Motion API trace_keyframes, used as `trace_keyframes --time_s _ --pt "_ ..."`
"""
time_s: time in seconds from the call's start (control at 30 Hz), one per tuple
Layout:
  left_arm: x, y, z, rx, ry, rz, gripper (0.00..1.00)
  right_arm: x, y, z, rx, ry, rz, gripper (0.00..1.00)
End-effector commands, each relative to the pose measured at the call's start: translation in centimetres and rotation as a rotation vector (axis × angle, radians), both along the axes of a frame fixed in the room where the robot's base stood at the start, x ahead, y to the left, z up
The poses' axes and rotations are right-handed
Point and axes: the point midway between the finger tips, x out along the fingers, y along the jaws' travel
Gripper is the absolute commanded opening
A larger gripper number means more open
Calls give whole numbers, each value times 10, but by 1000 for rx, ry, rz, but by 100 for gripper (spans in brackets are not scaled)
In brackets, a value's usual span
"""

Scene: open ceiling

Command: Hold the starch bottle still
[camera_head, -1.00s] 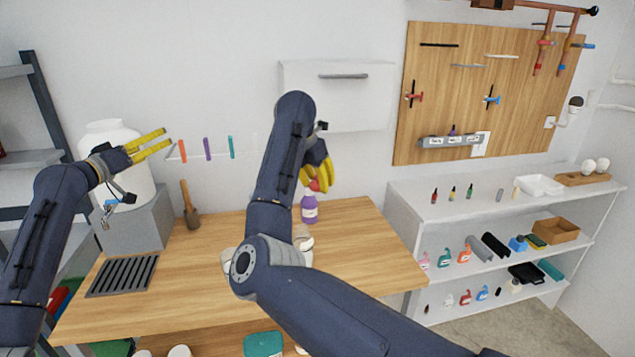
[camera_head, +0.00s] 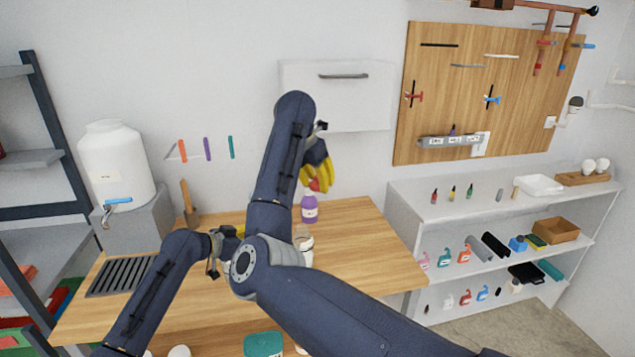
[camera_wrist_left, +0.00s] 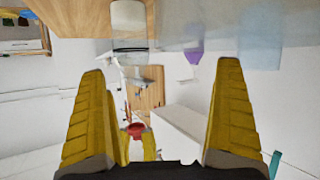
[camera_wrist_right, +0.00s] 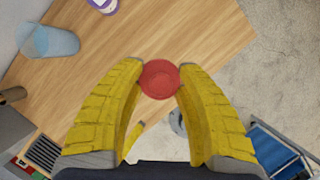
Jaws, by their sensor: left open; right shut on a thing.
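A purple bottle (camera_head: 309,210) with a pale label stands upright on the wooden bench. A clear jar with white contents (camera_head: 306,244) stands nearer, partly behind my right arm; it also shows in the left wrist view (camera_wrist_left: 128,28). I cannot read which is the starch bottle. My left gripper (camera_head: 238,231) is low over the bench, largely hidden by my right elbow; its fingers (camera_wrist_left: 160,68) are open and empty, facing the jar and purple bottle. My right gripper (camera_head: 316,181) is shut on a round red cap (camera_wrist_right: 160,80), held above the bench.
A translucent blue cup (camera_wrist_right: 57,43) stands on the bench. A white tank (camera_head: 118,165) on a grey block, a slotted dark grate (camera_head: 122,277) and a wooden-handled tool (camera_head: 188,203) are at the left. The bench's right side (camera_head: 365,240) is clear.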

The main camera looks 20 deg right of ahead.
Motion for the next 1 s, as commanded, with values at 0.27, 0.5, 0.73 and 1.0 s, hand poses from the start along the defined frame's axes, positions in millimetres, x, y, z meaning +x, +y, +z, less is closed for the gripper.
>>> trace_keyframes --time_s 0.27,0.5,0.73,1.0 --pt "-31 -27 -32 61 -20 -95 100 0 0 0 0 0 0 25" --pt "-36 -39 -41 72 -25 -114 100 0 0 0 0 0 0 25" --pt "-29 -60 -53 73 -24 -113 100 0 0 0 0 0 0 25" --pt "-20 -87 -68 71 -22 -112 100 0 0 0 0 0 0 25"
